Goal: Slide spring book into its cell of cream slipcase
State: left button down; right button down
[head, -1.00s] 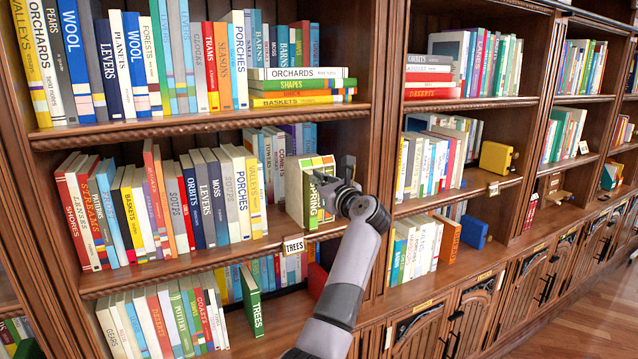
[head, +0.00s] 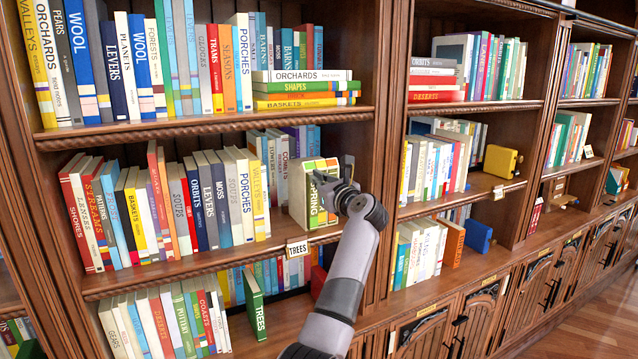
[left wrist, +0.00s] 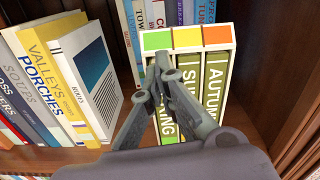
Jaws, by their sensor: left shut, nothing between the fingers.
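The cream slipcase (head: 299,195) stands upright on the middle shelf, with green, yellow and orange labels along its top; it also shows in the left wrist view (left wrist: 228,62). The spring book (head: 317,208) stands in its left cell, under the green label, green spine outward. Its lettering also shows in the left wrist view (left wrist: 166,128), partly hidden by my fingers. The summer and autumn books (left wrist: 214,85) fill the other cells. I cannot tell whether the spring spine is flush with them. My left gripper (left wrist: 164,72) is shut and empty in front of the spring spine. My right gripper is out of view.
A row of books (head: 200,200) stands left of the slipcase, with a gap between. An upright shelf divider (head: 385,130) is close on the right. A TREES label (head: 297,249) hangs on the shelf edge below. A green TREES book (head: 254,302) sticks out on the lower shelf.

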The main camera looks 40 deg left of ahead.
pick_arm(q)
jog(key=shift+w+a, duration=0.15)
jog(key=shift+a, duration=0.25)
dwell(0.4)
jog(key=b+v, duration=0.1)
jog(key=v, duration=1.4)
jog(key=shift+f, duration=0.1)
